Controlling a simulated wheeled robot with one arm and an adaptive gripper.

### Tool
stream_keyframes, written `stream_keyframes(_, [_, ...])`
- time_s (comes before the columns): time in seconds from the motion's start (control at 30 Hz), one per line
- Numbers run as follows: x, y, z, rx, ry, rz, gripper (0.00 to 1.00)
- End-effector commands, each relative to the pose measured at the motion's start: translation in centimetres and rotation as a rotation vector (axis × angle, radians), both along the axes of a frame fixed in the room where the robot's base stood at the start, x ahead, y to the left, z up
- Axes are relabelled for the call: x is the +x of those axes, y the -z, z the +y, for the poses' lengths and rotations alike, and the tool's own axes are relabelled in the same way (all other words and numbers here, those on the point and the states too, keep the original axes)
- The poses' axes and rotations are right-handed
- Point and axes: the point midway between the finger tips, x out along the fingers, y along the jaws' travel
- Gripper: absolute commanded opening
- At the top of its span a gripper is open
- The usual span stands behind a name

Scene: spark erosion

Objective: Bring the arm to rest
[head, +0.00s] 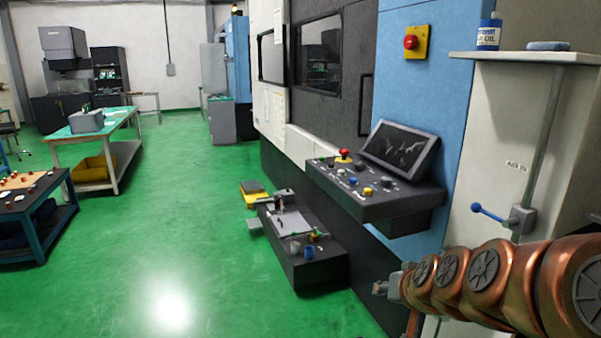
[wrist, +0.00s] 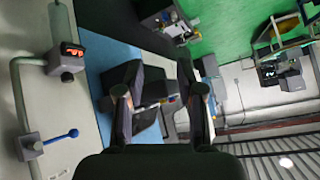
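My copper-coloured arm (head: 490,280) reaches in from the lower right of the head view, pointing left in front of the white cabinet. Its far end shows only as a small grey part, so the fingers cannot be made out there. In the wrist view my gripper (wrist: 161,95) has its two dark fingers apart, with a wide gap and nothing between them. The machine's control panel shows beyond the gap, at a distance. The wrist view is turned on its side.
A control console (head: 375,190) juts from the machine left of my arm. A blue-handled lever (head: 489,212) is on the cabinet above the arm. A low dark unit (head: 305,250) with small items stands on the floor. The green floor (head: 170,240) at left is largely clear.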

Motion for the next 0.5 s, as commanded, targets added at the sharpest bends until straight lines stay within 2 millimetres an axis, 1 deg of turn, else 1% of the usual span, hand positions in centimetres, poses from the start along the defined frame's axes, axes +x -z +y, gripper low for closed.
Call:
stream_keyframes(0.03, [-1.9,0.4,1.1,-0.002,-0.038,0.054,0.37])
stream_keyframes(0.07, [-3.0,0.7,1.7,-0.002,-0.058,0.091,0.37])
stream_keyframes(0.1, [-4.7,1.3,2.3,-0.005,-0.084,0.142,0.37])
stream_keyframes(0.17, [-7.3,2.1,3.0,-0.012,-0.117,0.221,0.37])
stream_keyframes(0.23, [-10.5,2.9,3.6,-0.023,-0.151,0.314,0.37])
stream_keyframes(0.37, [-16.6,4.0,3.7,-0.055,-0.19,0.49,0.37])
stream_keyframes(0.4, [-18.6,4.3,3.6,-0.067,-0.196,0.548,0.37])
stream_keyframes(0.47, [-21.5,4.6,3.2,-0.086,-0.202,0.629,0.37])
stream_keyframes(0.5, [-23.3,4.6,2.9,-0.099,-0.203,0.681,0.37])
